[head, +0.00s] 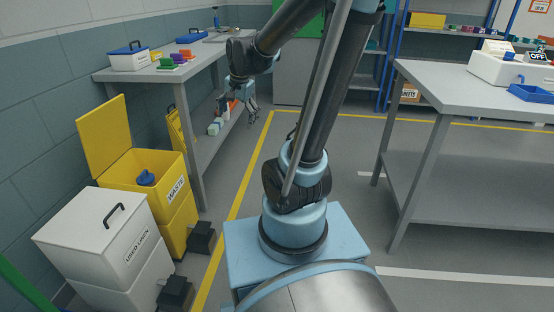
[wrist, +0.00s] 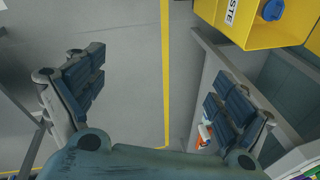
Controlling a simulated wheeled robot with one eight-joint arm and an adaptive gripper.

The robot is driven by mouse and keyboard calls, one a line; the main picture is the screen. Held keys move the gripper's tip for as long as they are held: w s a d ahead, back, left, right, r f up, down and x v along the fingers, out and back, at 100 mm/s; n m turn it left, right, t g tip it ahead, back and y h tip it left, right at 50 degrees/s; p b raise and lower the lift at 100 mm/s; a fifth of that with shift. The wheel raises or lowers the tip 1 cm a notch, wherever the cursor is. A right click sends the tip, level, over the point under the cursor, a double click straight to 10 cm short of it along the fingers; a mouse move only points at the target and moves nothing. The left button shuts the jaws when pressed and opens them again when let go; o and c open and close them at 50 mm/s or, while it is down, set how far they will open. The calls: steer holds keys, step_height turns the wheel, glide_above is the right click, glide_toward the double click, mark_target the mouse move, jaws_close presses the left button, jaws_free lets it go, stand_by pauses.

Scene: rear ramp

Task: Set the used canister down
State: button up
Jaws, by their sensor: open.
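A blue object (head: 146,178), probably the used canister, sits in the open yellow bin marked WASTE (head: 176,165). In the wrist view the blue object (wrist: 271,10) is at the top right inside the yellow bin (wrist: 283,37), cut by the picture's edge. My gripper (head: 245,107) hangs beside the left bench, beyond the bin and well apart from it. In the wrist view my gripper (wrist: 158,98) has its two fingers wide apart, with only floor between them.
A white USED LINEN bin (head: 85,235) stands in front of the yellow bin, with dark pedals beside both. The left bench (head: 190,65) has items on its top and lower shelf. A grey bench (head: 470,95) stands right. The floor between is clear.

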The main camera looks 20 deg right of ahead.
steer(key=s+d+f+n, duration=0.2)
steer(key=s+d, duration=0.1)
steer(key=s, duration=0.3)
steer(key=s+d+f+n, duration=0.2)
steer(key=s+d+n, duration=0.1)
steer(key=s, duration=0.4)
steer(key=s+d+f+n+h, duration=0.1)
steer(key=s+d+f+n, duration=0.1)
steer(key=s, duration=0.5)
steer(key=shift+d+f+n+g, duration=0.3)
steer(key=shift+d+f+n, duration=0.15)
steer(key=shift+d, duration=0.45)
steer(key=shift+w+f, duration=0.15)
steer(key=shift+w, duration=0.25)
